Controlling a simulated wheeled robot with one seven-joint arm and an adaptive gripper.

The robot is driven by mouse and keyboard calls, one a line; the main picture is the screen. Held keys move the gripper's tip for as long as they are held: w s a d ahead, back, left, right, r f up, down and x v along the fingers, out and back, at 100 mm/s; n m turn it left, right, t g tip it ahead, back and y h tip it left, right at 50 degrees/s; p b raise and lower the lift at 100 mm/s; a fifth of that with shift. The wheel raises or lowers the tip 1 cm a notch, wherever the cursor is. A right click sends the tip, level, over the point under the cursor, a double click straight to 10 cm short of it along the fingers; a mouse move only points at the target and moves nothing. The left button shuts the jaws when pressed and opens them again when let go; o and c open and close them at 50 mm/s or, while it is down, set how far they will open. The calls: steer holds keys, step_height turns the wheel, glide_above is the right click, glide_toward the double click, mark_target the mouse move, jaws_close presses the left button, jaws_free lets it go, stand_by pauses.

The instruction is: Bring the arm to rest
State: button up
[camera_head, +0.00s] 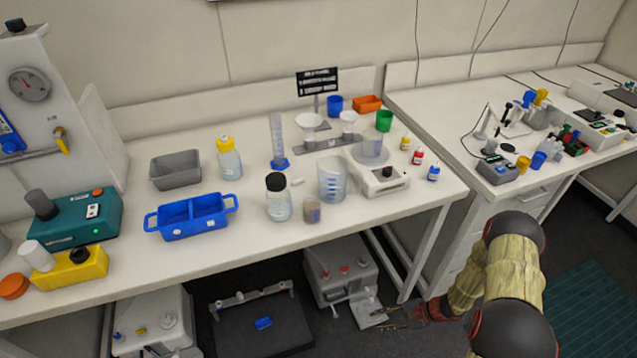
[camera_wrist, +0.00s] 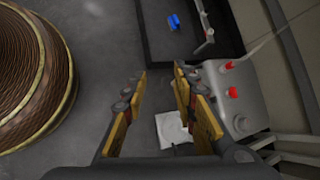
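My arm (camera_head: 510,270) comes in at the lower right of the head view, with yellowish link covers and dark joints. It reaches down and left, below the height of the bench top. My gripper (camera_head: 388,317) is low in front of the bench, near the grey machine under it. In the wrist view my gripper (camera_wrist: 160,84) has its two yellow-and-dark fingers spread apart, with nothing between them. The grey floor shows beyond the fingers.
A grey machine (camera_head: 340,270) with red knobs and a black tray (camera_head: 262,318) holding a blue piece stand under the bench (camera_head: 140,272). The bench carries bottles, beakers and a blue tray (camera_head: 190,219). Bench legs stand close to my arm. A green mat (camera_head: 590,310) lies at right.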

steer(key=s+a+r+n+t+h, duration=0.1)
steer(key=s+r+n+h, duration=0.2)
steer(key=r, duration=1.7)
steer(key=s+a+r+n+t+h, duration=0.1)
steer(key=s+r+n+h, duration=0.2)
steer(key=r, duration=1.7)
steer(key=s+a+r+n+t+h+p, duration=0.1)
steer(key=s+r+n, duration=0.7)
steer(key=r, duration=1.2)
steer(key=shift+s+t+h, duration=0.4)
steer(key=shift+s+h, duration=0.5)
steer(key=shift+s, duration=1.35)
